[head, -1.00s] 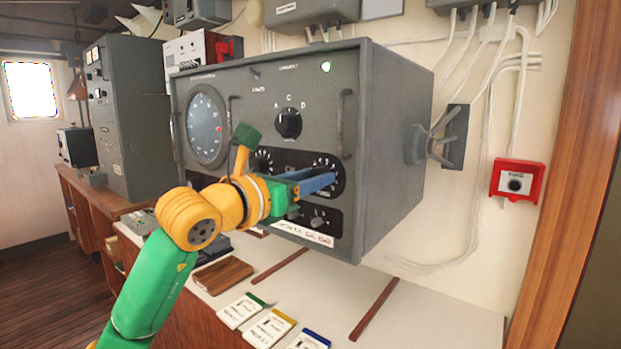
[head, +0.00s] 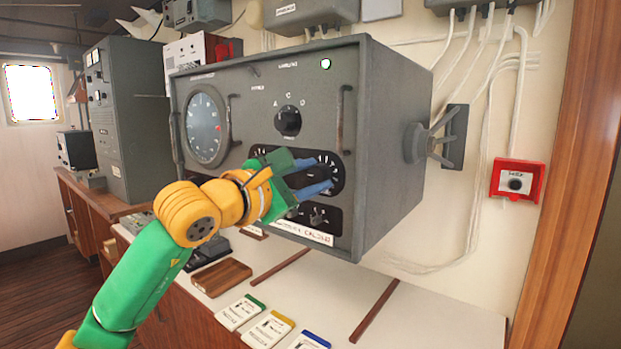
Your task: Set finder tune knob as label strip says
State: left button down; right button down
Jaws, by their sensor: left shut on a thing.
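The grey finder unit (head: 393,150) stands against the wall, with a round dial (head: 206,128) at its left and a black selector knob (head: 288,122) marked A, C, D. My left gripper (head: 328,178) is at the right-hand tuning scale (head: 337,172) on the lower panel, its blue fingers shut on the tune knob. The fingers and wrist hide the knob and much of the scale. The white label strip (head: 304,233) runs along the bottom of the front; its writing is too small to read and partly hidden by my arm. My right gripper is not in view.
Several cards (head: 268,331) and a brown wooden block (head: 222,277) lie on the white counter (head: 440,310) below. A metal handle (head: 344,120) stands up from the front close to the gripper. A red box (head: 517,180) is on the wall at right.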

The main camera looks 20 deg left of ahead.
pick_arm(q)
jog(key=m, duration=0.3)
jog(key=shift+m, duration=0.4)
jog(key=m, duration=0.3)
jog(key=shift+m, duration=0.3)
jog(key=m, duration=0.3)
jog(key=shift+m, duration=0.3)
jog(key=shift+f+m, duration=0.1)
jog(key=shift+m, duration=1.6)
jog(key=shift+c, duration=2.2)
grip_release()
jog(key=shift+f, duration=0.1)
